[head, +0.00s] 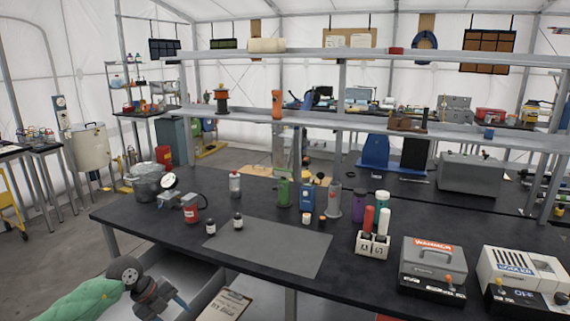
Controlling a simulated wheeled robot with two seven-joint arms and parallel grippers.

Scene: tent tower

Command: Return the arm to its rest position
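My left arm, with a green sleeve, comes in at the bottom left of the head view. Its gripper (178,302) hangs low beside the front left of the black workbench (140,212), below the level of the top and over a grey open drawer or bin. The fingers are small and dark here, and I cannot make out a gap or anything held between them. My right arm and gripper are not in view.
On the bench are a grey mat (275,249), two small dark bottles (238,221), a red canister (191,209), a metal pot (148,182) and two machines (433,267) at the right. A clipboard (226,305) lies below the front edge. Open floor is left.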

